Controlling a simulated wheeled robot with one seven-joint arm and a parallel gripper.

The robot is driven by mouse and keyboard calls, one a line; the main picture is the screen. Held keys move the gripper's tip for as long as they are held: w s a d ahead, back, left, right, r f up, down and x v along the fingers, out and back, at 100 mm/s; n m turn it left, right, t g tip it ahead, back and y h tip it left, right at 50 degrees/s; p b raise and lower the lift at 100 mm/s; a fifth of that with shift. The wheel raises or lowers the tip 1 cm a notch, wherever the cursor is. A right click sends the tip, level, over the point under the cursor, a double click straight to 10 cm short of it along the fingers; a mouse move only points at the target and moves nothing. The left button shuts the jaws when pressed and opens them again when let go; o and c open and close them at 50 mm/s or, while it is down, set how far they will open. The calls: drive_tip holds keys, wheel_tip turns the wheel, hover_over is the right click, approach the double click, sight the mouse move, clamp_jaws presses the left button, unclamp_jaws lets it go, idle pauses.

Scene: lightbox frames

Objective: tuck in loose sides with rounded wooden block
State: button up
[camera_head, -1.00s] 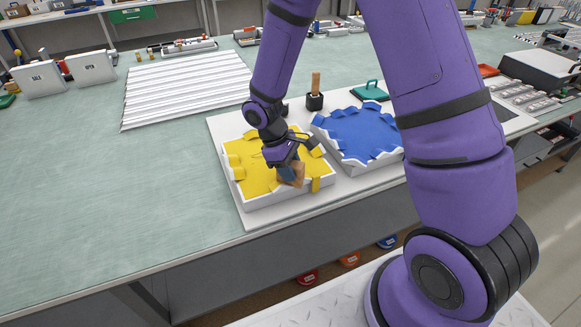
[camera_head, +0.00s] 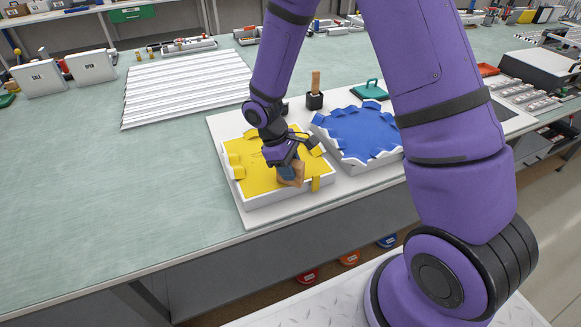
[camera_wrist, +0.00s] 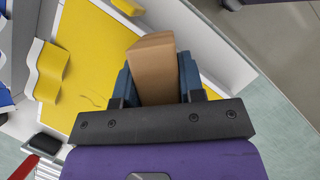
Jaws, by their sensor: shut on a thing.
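My gripper (camera_head: 287,172) is shut on a rounded wooden block (camera_head: 292,174) at the front right part of the yellow sheet (camera_head: 250,178). In the wrist view the block (camera_wrist: 154,70) stands between the two blue fingers. The yellow sheet lies in a white frame (camera_head: 273,199), and several of its loose flaps curl up along the sides. One yellow flap (camera_head: 316,184) hangs over the front wall, right of the block. In the wrist view a wavy yellow flap (camera_wrist: 46,72) stands up at the left. Whether the block touches the sheet cannot be told.
A second white frame with a blue sheet (camera_head: 358,134) and curled edges sits close at the right. A wooden-handled brush (camera_head: 315,92) and a green-handled tool (camera_head: 370,91) stand behind.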

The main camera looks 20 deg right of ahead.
drive_tip(key=shift+r, duration=0.1)
drive_tip(key=shift+r, duration=3.4)
drive_tip(key=shift+d, duration=0.1)
